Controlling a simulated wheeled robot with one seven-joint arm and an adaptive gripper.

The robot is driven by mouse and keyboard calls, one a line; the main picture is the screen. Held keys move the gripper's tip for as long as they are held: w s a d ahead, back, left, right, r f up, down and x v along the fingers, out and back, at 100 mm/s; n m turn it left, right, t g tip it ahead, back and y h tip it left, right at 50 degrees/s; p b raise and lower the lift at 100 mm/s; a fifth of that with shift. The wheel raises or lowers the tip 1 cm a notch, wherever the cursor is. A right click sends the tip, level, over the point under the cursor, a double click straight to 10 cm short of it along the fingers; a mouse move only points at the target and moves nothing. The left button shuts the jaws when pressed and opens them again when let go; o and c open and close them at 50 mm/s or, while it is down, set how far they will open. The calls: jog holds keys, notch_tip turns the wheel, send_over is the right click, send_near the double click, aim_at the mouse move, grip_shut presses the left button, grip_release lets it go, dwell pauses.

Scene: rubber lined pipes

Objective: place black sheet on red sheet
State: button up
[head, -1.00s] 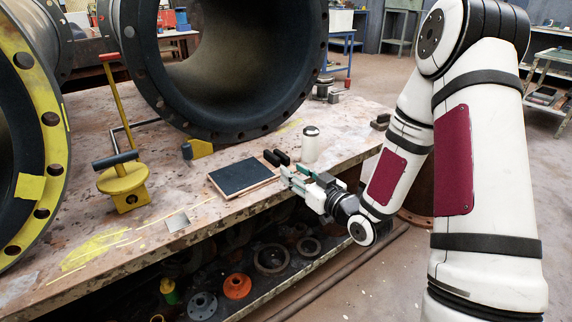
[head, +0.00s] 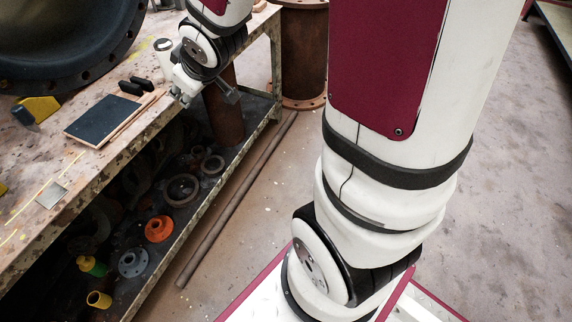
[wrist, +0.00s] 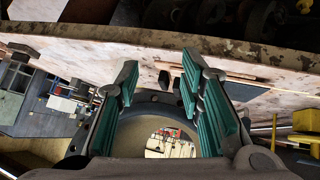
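The black sheet (head: 101,121) lies flat near the front edge of the workbench. A brownish sheet or board (head: 134,117) shows along its right side, partly beneath it; I cannot tell whether this is the red sheet. No clearly red sheet is visible on the bench. My gripper (head: 184,99) is at the bench edge, right of the sheets and apart from them. In the wrist view my gripper (wrist: 160,85) has its teal-padded fingers wide apart with nothing between them. A thin brown sheet edge (wrist: 225,76) shows past the right finger.
Two black blocks (head: 135,87) and a pale canister (head: 163,52) stand just behind the sheets. A large lined pipe (head: 60,45) fills the back left. A metal plate (head: 52,195) lies at the bench front. The lower shelf holds flanges, including an orange one (head: 158,229).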

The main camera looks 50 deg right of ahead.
jog(key=s+a+r+m+g, duration=0.1)
jog(key=s+a+r+g, duration=0.1)
jog(key=s, duration=0.9)
jog(key=s+a+r+m+g, duration=0.1)
jog(key=s+a+r+g, duration=0.1)
jog(key=s, duration=0.9)
jog(key=s+a+r+m+g, duration=0.1)
jog(key=s+r+g, duration=0.3)
jog(key=s, duration=0.7)
jog(key=shift+s+a+m+g+y, duration=0.3)
jog(key=shift+a+y, duration=0.1)
jog(key=shift+a, duration=0.5)
